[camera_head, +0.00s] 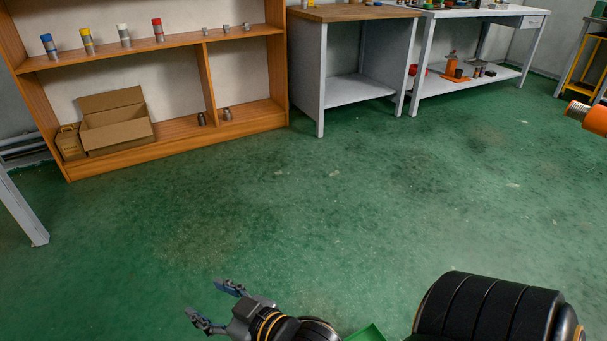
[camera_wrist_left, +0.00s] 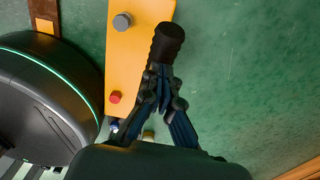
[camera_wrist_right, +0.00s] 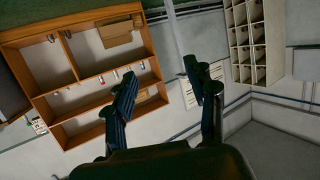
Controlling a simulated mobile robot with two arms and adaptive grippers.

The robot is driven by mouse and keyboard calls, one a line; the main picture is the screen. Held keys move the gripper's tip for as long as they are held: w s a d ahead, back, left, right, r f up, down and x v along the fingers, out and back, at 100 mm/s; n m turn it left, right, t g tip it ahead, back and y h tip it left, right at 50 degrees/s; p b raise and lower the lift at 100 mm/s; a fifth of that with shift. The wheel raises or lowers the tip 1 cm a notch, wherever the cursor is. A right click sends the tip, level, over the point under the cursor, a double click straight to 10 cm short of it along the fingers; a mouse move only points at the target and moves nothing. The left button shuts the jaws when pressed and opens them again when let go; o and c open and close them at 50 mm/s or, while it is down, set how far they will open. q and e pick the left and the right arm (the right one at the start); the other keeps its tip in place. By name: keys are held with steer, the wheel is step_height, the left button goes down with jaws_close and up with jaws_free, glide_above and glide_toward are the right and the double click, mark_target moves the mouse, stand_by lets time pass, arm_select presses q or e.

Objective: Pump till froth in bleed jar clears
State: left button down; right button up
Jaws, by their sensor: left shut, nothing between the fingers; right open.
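My right gripper (camera_head: 203,299) is open and empty over the floor at the bottom of the head view. Its spread fingers also show in the right wrist view (camera_wrist_right: 166,80), with nothing between them. My left gripper (camera_wrist_left: 163,78) is shut in the left wrist view, its fingers drawn together. A black cylindrical grip (camera_wrist_left: 167,40) shows right at its fingertips; I cannot tell whether they touch. A yellow panel (camera_wrist_left: 137,65) lies beside it, with a grey knob (camera_wrist_left: 122,21) and a red knob (camera_wrist_left: 115,97). I cannot make out the bleed jar or any froth.
An orange shelf unit (camera_head: 203,80) holds coloured cylinders and an open cardboard box (camera_head: 117,125). A workbench (camera_head: 350,14) and a white table (camera_head: 480,13) stand at the back. The green floor (camera_head: 300,200) between is clear.

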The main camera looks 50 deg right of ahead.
arm_select(q)
steer(key=shift+a+f+b, duration=0.15)
steer(key=shift+f+b, duration=0.2)
steer(key=shift+f, duration=0.15)
steer(key=shift+a+f+b, duration=0.1)
steer(key=shift+f+b, duration=0.2)
steer(key=shift+f, duration=0.05)
steer(key=shift+w+a+f+b, duration=0.1)
steer(key=shift+f+b, duration=0.3)
steer(key=shift+f, duration=0.2)
steer(key=shift+a+f+b, duration=0.2)
steer(key=shift+f+b, duration=0.35)
steer(key=shift+f, duration=0.15)
steer(key=shift+w+a+f+b, duration=0.1)
steer(key=shift+a+f+b, duration=0.05)
steer(key=shift+f+b, duration=0.45)
arm_select(e)
step_height(320, 180, up, 17)
steer(key=s+a+t+y, duration=0.1)
steer(key=s+t+y, duration=0.2)
steer(key=t, duration=0.8)
steer(key=shift+a+y, duration=0.35)
steer(key=shift+y, duration=0.05)
arm_select(q)
steer(key=shift+f, duration=0.1)
